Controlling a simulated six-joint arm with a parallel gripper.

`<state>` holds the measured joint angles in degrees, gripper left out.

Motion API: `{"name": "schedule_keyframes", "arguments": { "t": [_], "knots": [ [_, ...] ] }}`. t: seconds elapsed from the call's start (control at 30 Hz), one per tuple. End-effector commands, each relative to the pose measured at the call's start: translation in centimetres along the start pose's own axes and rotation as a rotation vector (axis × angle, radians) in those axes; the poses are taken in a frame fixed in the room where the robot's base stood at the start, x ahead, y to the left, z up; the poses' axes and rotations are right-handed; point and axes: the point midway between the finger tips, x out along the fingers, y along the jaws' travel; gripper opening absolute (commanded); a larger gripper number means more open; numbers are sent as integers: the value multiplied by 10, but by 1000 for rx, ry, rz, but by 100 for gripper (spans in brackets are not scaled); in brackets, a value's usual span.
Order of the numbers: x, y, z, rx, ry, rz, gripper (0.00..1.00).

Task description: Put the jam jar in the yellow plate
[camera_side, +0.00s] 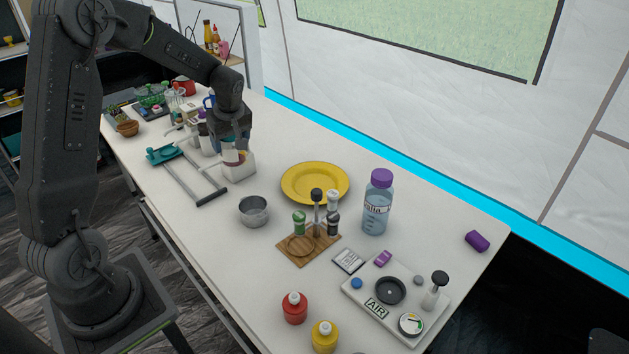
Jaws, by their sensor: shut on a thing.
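The yellow plate (315,184) lies flat on the white table near its far edge, and looks empty. My gripper (234,150) is to the left of the plate, pointing down. It is shut on a small jar (232,157), taken to be the jam jar, of which a pale and reddish part shows between the fingers. The fingers hide much of it. The jar is in front of or just over a white box-like thing (240,172); I cannot tell whether they touch.
A metal bowl (254,211) stands below the gripper in the picture. A wooden board (309,243) with shakers and a tall water bottle (377,203) stand near the plate. A teal-handled frame (185,172) and several items crowd the left. Table between gripper and plate is clear.

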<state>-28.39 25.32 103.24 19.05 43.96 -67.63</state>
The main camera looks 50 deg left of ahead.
Motion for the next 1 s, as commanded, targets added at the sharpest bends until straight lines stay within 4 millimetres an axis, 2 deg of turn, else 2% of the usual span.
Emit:
{"name": "schedule_keyframes", "arguments": {
  "t": [0.03,0.1,0.2,0.37,0.47,0.8,1.0],
  "knots": [
    [1,20,2,26,0,9,34],
    [2,41,6,54,-2,18,34],
    [3,62,10,84,-4,27,34],
    [4,81,16,108,-5,37,34],
    [8,92,26,115,-7,37,34],
    [36,144,84,114,-6,38,34],
    [46,164,106,111,-6,37,34]
  ]
}}
